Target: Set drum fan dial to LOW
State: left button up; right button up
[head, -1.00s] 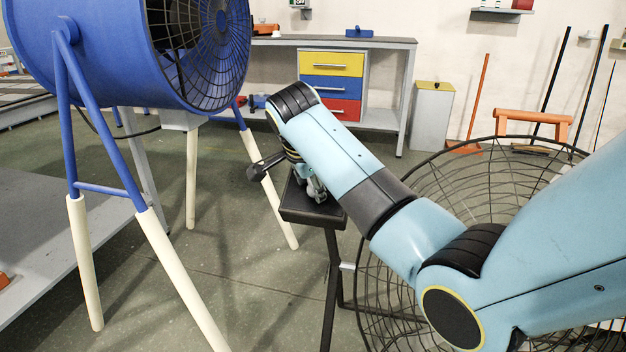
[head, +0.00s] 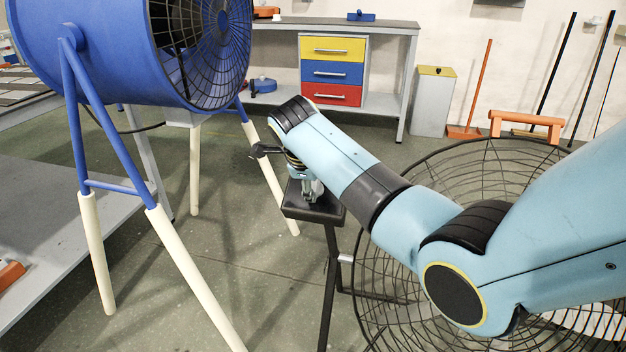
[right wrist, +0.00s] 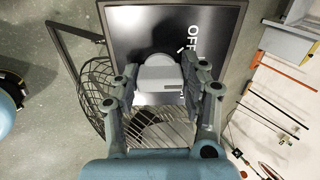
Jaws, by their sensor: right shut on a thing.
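The drum fan (head: 130,55) is a big blue drum with a dark grille on blue-and-cream legs, at the left of the head view. A black control box (head: 312,212) stands on a dark post in the middle. In the right wrist view its black face (right wrist: 120,40) carries the white word OFF and a pale grey dial (right wrist: 160,78). My right gripper (head: 309,190) points down onto the box. Its fingers (right wrist: 161,85) are shut on the dial, one at each side. Other lettering is mostly hidden by the right finger. My left gripper is not in view.
A grey bench (head: 35,310) is at the left. A workbench with coloured drawers (head: 333,72) is at the back.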

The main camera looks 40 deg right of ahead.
dwell(0.3)
jog(key=o, duration=1.2)
jog(key=shift+c, duration=0.2)
jog(key=v, duration=1.2)
jog(key=shift+s+f, duration=0.1)
jog(key=shift+f, duration=0.05)
